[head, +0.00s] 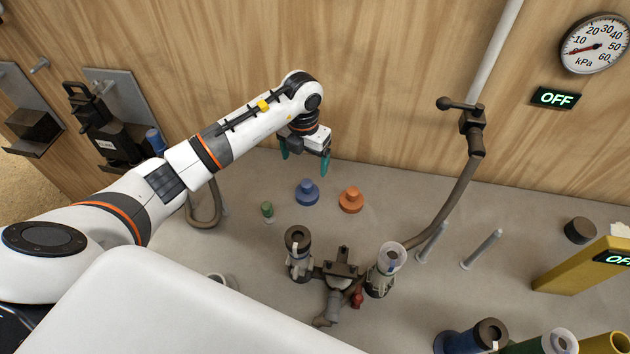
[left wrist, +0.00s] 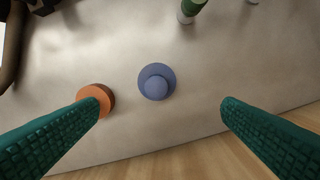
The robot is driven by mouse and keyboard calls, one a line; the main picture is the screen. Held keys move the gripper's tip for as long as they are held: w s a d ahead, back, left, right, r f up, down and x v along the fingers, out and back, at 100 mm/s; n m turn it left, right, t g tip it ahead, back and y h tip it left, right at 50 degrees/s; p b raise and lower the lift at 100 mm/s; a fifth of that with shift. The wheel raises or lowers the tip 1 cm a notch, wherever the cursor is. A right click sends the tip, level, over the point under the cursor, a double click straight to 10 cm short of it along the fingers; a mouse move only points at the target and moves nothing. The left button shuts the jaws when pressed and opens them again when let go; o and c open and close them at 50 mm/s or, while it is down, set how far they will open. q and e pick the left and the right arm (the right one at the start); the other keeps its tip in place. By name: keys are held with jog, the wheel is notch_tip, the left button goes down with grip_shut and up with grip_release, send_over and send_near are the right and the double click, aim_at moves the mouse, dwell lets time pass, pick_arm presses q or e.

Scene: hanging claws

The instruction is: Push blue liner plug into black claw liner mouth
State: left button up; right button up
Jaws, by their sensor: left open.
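The blue liner plug (head: 307,192) stands upright on the grey bench. It also shows in the left wrist view (left wrist: 156,84), between and beyond my fingertips. My left gripper (head: 306,158) is open and empty, above and behind the plug in the head view; its green fingers (left wrist: 168,105) are wide apart and do not touch the plug. The claw unit has a black liner mouth (head: 297,238) at its left and a pale, clear-rimmed one (head: 391,257) at its right. My right gripper is in neither view.
An orange plug (head: 351,200) stands close to the right of the blue one, near one finger in the left wrist view (left wrist: 97,98). A small green plug (head: 267,210) stands left. Grey posts (head: 481,250) rise at right. A brown hose (head: 450,205) runs to the claw.

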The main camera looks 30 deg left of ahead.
aim_at(307, 183)
pick_arm(q)
jog(key=f+b, duration=0.2)
jog(key=f, duration=0.1)
jog(key=f+b, duration=0.1)
jog(key=f, duration=0.1)
jog(key=shift+s, duration=0.3)
jog(key=f+b, duration=0.2)
jog(key=f, duration=0.1)
jog(key=shift+w+d, duration=0.15)
jog(key=shift+d, duration=0.05)
notch_tip(307, 183, down, 3)
jog(key=shift+d+r+b, duration=0.1)
jog(key=shift+b, duration=1.05)
jog(key=shift+f, duration=0.3)
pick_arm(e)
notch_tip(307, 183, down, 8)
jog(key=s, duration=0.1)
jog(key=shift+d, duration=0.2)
pick_arm(q)
jog(key=shift+r, duration=0.1)
jog(key=shift+c, duration=0.4)
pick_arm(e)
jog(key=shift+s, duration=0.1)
pick_arm(q)
jog(key=c, duration=1)
jog(key=shift+o, duration=0.2)
